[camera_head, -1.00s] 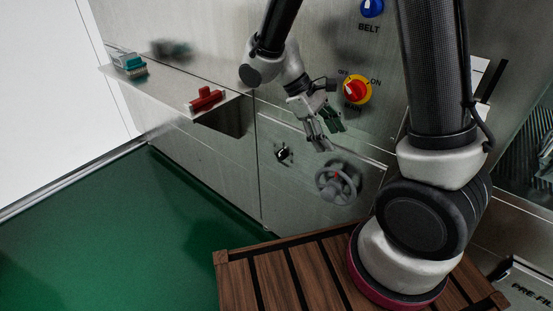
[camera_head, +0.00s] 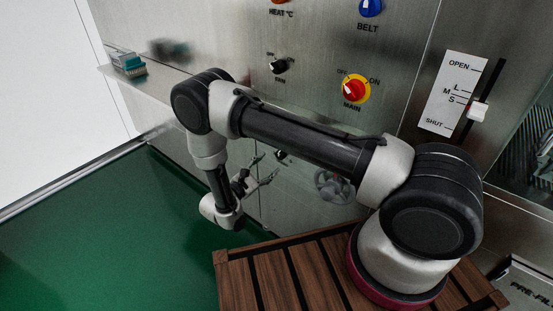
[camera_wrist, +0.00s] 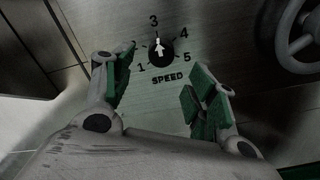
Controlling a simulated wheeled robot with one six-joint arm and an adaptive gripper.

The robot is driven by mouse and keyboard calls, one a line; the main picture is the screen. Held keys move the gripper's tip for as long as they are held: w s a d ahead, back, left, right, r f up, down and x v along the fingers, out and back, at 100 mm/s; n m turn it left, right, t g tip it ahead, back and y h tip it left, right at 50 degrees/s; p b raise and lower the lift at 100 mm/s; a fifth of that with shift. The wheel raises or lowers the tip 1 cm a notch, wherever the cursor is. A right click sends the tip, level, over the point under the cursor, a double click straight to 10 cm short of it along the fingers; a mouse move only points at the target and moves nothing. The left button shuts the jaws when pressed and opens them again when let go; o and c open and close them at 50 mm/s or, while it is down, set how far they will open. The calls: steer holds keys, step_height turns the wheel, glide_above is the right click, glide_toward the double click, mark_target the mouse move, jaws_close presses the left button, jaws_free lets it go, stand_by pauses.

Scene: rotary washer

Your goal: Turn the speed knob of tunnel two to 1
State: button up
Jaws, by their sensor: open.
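The black speed knob (camera_wrist: 160,51) sits on a steel panel in the wrist view, with a white arrow pointing up at 3. Marks 1, 3, 4 and 5 and the word SPEED are readable around it; the mark for 2 is hidden by a finger. No tunnel label is readable. My gripper (camera_wrist: 160,80) is open and empty, its green-padded fingers either side below the knob, apart from it. In the head view my gripper (camera_head: 263,170) points right toward the panel, beside the small speed knob (camera_head: 281,156).
A grey handwheel (camera_wrist: 297,38) is right of the knob. Above are the red-and-yellow MAIN switch (camera_head: 354,90), black FAN knob (camera_head: 279,66) and blue BELT knob (camera_head: 370,8). A shelf with a teal-and-white brush (camera_head: 128,64) is at left. A slatted wooden platform (camera_head: 262,277) is below.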

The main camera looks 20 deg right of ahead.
steer(key=x, duration=0.6)
steer(key=shift+d, duration=0.15)
steer(key=shift+w, duration=0.1)
steer(key=c, duration=1)
